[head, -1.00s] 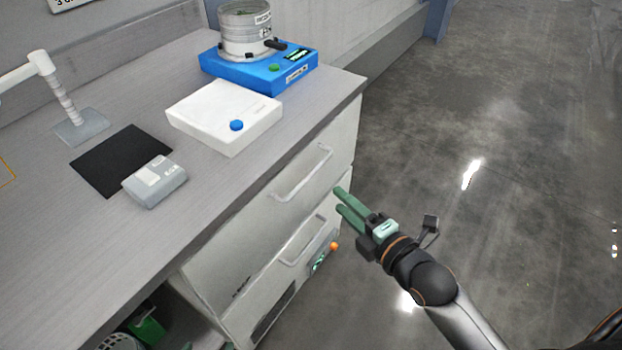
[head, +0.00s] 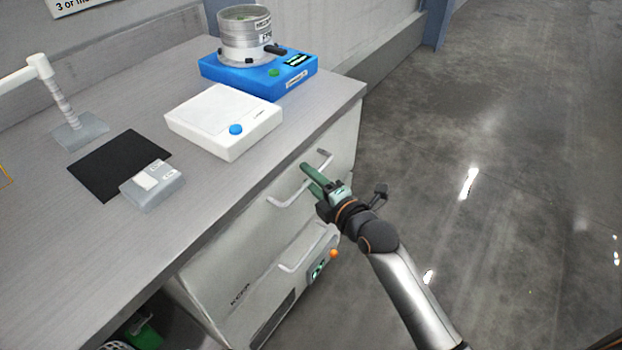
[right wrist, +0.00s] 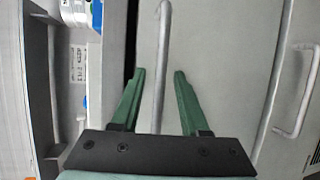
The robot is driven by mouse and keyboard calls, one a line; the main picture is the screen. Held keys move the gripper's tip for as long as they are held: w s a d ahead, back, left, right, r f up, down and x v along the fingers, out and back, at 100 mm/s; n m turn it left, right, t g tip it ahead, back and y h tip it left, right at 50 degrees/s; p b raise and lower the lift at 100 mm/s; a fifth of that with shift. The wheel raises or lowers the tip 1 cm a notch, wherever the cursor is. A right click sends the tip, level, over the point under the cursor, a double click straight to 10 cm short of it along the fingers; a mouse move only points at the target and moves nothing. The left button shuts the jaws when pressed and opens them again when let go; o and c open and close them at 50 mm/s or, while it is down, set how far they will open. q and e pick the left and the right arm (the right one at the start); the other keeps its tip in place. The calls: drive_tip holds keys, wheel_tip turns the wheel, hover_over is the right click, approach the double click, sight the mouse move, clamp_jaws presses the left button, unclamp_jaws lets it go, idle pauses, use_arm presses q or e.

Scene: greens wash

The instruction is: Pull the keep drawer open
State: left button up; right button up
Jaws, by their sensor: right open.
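The bench cabinet has two pale drawer fronts, one above the other. The upper front has a bar handle (head: 284,202), also seen in the right wrist view (right wrist: 162,70). The lower front has a similar handle (head: 292,267), and dark lettering that appears to read KEEP (head: 240,293) is on it. My right gripper (head: 308,177) is open at the upper handle. In the right wrist view its two green fingers (right wrist: 155,98) stand either side of the handle bar, with gaps on both sides. Both drawers look shut. My left gripper is not in view.
A white box with a blue button (head: 222,120), a blue device (head: 255,82) carrying a metal canister (head: 245,38), a black mat (head: 115,165) and a small grey device (head: 152,187) are on the benchtop. An orange knob (head: 334,254) is near the lower handle. The floor at right is clear.

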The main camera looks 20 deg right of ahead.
drive_tip(key=shift+c, duration=0.4)
clamp_jaws()
idle(1.0)
